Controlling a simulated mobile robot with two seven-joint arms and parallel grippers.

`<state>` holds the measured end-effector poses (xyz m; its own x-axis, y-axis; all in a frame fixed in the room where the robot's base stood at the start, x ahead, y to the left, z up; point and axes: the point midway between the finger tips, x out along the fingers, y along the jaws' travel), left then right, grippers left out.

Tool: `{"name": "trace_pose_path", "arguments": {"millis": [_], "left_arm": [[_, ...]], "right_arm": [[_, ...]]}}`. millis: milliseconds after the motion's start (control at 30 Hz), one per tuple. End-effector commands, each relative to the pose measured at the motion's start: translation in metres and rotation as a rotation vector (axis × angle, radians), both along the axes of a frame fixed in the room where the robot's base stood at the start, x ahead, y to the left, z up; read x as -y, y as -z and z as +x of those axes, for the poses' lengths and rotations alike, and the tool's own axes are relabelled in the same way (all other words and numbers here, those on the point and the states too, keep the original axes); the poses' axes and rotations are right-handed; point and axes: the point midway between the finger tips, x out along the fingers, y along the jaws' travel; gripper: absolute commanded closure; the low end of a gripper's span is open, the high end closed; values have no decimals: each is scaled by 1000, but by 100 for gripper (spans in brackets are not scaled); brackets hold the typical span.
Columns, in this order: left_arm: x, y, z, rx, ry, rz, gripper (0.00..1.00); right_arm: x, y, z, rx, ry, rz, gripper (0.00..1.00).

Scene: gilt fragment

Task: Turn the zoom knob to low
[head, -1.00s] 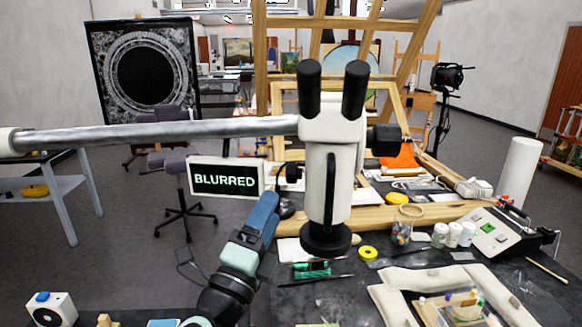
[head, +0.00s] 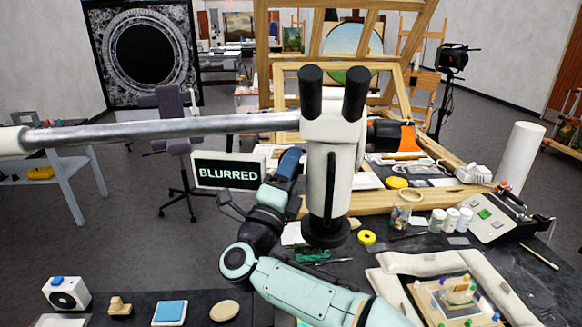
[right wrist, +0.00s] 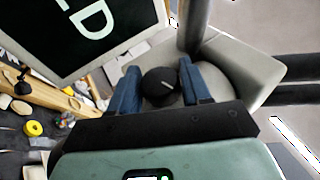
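The microscope (head: 333,165) stands upright in the middle of the head view on its boom arm. In the right wrist view the zoom knob (right wrist: 163,86) is a round black knob with a short white line on its face, on the side of the pale microscope body (right wrist: 240,70). The blue fingers of my right gripper (right wrist: 161,88) stand on both sides of the knob, very near it; I cannot tell whether they touch it. In the head view my right gripper (head: 287,165) is left of the microscope and hides this knob. My left gripper is not in view.
A screen (head: 228,170) reading "BLURRED" hangs just left of my gripper, close to it; it also fills the upper left of the wrist view (right wrist: 80,30). The metal boom (head: 170,129) crosses above. Jars (head: 404,214) and a padded tray (head: 386,291) lie at right.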

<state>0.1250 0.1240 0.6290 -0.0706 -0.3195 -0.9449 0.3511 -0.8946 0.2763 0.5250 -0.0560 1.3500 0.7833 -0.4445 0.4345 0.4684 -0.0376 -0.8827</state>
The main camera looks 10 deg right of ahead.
Motion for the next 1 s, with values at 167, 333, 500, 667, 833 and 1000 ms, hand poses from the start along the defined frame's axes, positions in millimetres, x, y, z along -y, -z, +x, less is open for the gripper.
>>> {"name": "trace_pose_path", "arguments": {"millis": [167,333,500,667,833,1000], "left_arm": [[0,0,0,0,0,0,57],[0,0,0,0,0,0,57],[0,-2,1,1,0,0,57],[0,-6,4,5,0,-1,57],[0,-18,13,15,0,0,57],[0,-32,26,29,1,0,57]], "right_arm": [[0,0,0,-1,0,0,84],[0,0,0,-16,0,6,84],[-1,-1,0,-78,-3,22,84],[-1,-2,0,-178,-3,46,84],[-1,-4,0,-304,-3,74,84],[-1,-5,1,-422,-4,101,84]]}}
